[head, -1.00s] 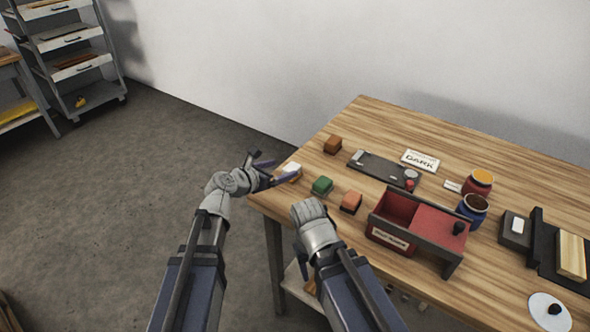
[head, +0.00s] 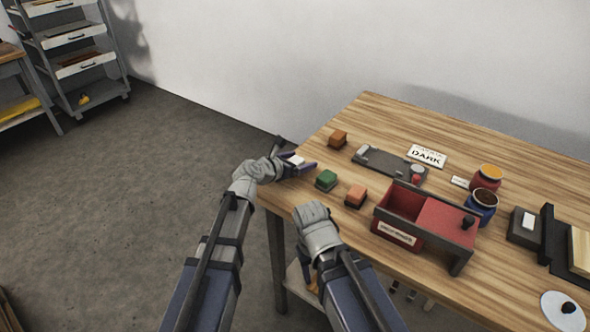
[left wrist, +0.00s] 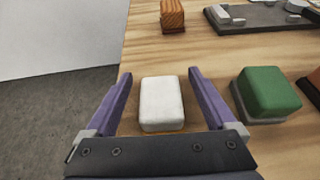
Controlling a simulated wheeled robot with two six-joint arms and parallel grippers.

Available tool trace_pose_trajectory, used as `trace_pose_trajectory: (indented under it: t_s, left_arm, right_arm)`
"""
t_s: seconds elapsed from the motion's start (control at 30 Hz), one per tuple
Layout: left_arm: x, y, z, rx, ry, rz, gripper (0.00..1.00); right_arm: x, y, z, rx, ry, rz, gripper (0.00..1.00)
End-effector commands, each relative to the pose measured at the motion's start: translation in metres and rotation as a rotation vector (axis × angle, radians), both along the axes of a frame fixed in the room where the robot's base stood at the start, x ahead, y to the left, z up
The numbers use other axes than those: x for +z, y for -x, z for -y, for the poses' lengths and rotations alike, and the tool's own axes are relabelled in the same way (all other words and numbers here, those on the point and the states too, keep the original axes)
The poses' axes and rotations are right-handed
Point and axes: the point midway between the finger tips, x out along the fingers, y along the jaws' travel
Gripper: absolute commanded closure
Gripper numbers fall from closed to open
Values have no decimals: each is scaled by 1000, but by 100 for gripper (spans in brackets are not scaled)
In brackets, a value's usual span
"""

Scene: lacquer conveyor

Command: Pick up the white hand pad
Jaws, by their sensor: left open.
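The white hand pad (left wrist: 162,105) lies on the table near its left edge. In the left wrist view it sits between the two purple fingers of my left gripper (left wrist: 160,92), which is open, with a gap on both sides. In the head view the pad (head: 296,160) shows as a small white block, partly hidden by my left gripper (head: 298,161). My right arm ends at a grey wrist near the table's front edge; its fingers are hidden.
A green pad (head: 326,180) lies just right of the white one, and an orange pad (head: 355,196) beyond it. A brown block (head: 337,138) lies farther back. A red box (head: 402,204) stands right of my right arm. Two jars stand behind it.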

Motion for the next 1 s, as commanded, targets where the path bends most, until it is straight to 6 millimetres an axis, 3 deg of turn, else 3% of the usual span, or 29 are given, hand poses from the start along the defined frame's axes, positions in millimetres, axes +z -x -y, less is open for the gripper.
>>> trace_pose_trajectory:
  t_s: [0.2, 1.0]
  left_arm:
    - [0, 0, 0, 0, 0, 0, 12]
    - [0, 0, 0, 0, 0, 0, 100]
  right_arm:
    - [0, 0, 0, 0, 0, 0, 50]
    - [0, 0, 0, 0, 0, 0, 50]
